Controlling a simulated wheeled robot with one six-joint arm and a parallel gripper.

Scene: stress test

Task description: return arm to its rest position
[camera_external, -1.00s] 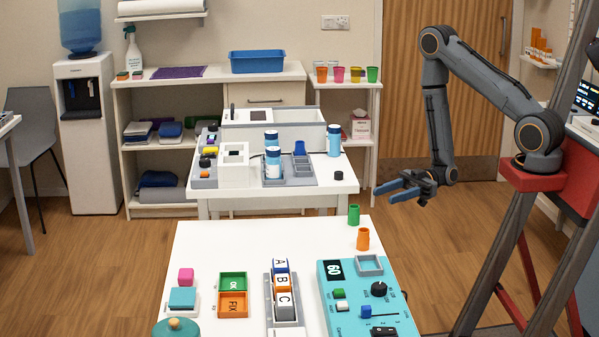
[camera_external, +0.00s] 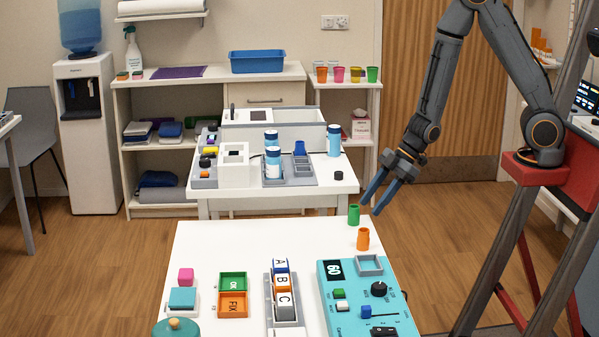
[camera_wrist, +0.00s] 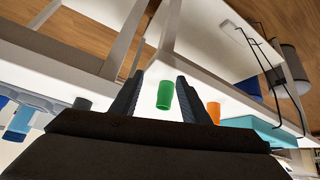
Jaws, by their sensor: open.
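My gripper (camera_external: 376,200) is open and empty. In the external view it hangs in the air by the right rear corner of the white front table, fingers pointing down and to the left. A green cup-like cylinder (camera_external: 354,214) stands just left of the fingertips in that view. An orange cylinder (camera_external: 363,238) stands a little nearer, below the fingertips. In the wrist view my gripper (camera_wrist: 160,88) shows two dark fingers spread apart, with the green cylinder (camera_wrist: 166,94) seen between them and the orange cylinder (camera_wrist: 214,112) to the right. Neither is held.
The front table (camera_external: 230,245) holds a turquoise control panel (camera_external: 400,328), a rack of lettered blocks (camera_external: 284,303) and green and orange trays (camera_external: 233,290). A second table (camera_external: 330,186) with blue-capped bottles stands behind.

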